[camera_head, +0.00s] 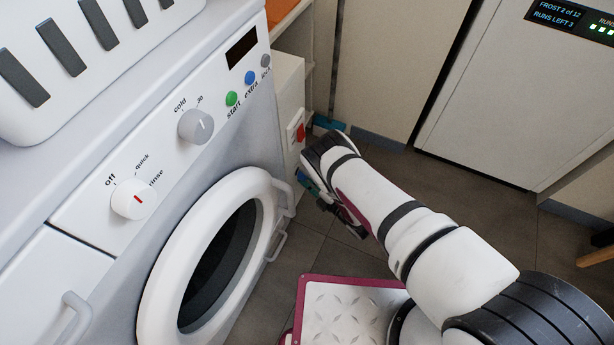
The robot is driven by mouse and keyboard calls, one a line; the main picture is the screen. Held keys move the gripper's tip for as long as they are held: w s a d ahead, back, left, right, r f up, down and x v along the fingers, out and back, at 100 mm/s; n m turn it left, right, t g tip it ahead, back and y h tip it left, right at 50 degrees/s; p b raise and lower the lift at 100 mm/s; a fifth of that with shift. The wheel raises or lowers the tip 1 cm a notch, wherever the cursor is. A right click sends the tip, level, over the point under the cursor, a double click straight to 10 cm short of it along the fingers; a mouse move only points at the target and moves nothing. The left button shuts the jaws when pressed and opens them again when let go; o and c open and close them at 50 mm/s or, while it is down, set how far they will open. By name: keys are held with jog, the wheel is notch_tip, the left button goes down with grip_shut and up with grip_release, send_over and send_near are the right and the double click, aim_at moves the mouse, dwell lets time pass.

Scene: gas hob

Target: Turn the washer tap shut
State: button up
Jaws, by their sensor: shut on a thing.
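My gripper (318,190) is low beside the right end of the washing machine (215,165), at the side of a narrow white unit (288,95). It is shut on a small part there, which I take to be the washer tap. A small blue piece (304,176) shows at the fingers; I cannot tell whether it is the tap's handle. My wrist and the fingers hide most of the tap, so its turn angle does not show.
A red switch (300,132) on a white plate is just above my gripper. A white cabinet with a display (535,100) is at the right. Tiled floor (470,215) is clear between.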

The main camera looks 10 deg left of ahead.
jog(key=shift+f+n, duration=0.2)
jog(key=shift+n, duration=0.7)
jog(key=shift+t+y, duration=0.3)
jog(key=o, duration=1.2)
jog(key=shift+c, duration=0.2)
jog(key=v, duration=1.2)
